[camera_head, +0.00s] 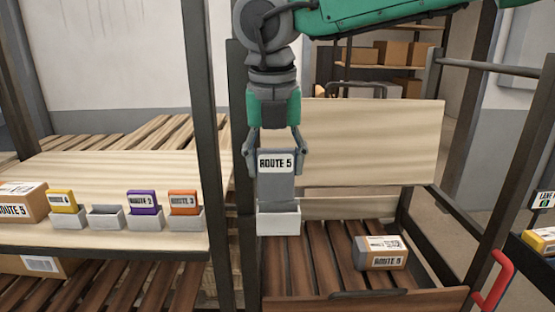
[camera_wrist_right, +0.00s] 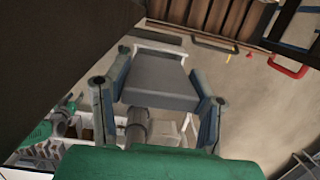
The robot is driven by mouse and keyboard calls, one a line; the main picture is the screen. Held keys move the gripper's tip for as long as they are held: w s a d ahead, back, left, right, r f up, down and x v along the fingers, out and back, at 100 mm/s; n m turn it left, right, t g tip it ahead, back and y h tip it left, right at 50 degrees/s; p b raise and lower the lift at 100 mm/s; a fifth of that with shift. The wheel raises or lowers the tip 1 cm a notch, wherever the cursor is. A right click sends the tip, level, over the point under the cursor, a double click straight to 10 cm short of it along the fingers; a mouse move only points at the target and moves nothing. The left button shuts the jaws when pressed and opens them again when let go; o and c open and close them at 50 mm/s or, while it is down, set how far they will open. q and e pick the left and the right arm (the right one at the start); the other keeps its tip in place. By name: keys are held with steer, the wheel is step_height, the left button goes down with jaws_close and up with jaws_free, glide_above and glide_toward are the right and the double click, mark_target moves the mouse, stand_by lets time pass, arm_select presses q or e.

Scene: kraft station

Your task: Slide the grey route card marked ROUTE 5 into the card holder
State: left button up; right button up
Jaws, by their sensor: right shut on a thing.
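The grey route card (camera_head: 277,187) with a white ROUTE 5 label stands upright in the head view. My right gripper (camera_head: 276,168) is shut on it, with one finger at each side edge. My left gripper is not in view.
On the left shelf (camera_head: 110,240), a yellow card (camera_head: 62,201), a purple card (camera_head: 142,203) and an orange card (camera_head: 184,202) stand in holders; one grey holder (camera_head: 106,217) is empty.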

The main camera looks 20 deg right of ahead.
mark_target(278, 198)
steer(key=shift+a, duration=0.1)
steer(key=shift+d+f, duration=0.15)
steer(key=shift+d, duration=0.35)
steer(key=shift+a, duration=0.1)
stand_by(0.5)
steer(key=shift+a+f+b, duration=0.1)
steer(key=shift+f+b, duration=0.35)
steer(key=shift+f, duration=0.9)
steer(key=shift+f, duration=0.9)
stand_by(0.4)
steer(key=o, duration=1.1)
steer(key=shift+o, duration=0.2)
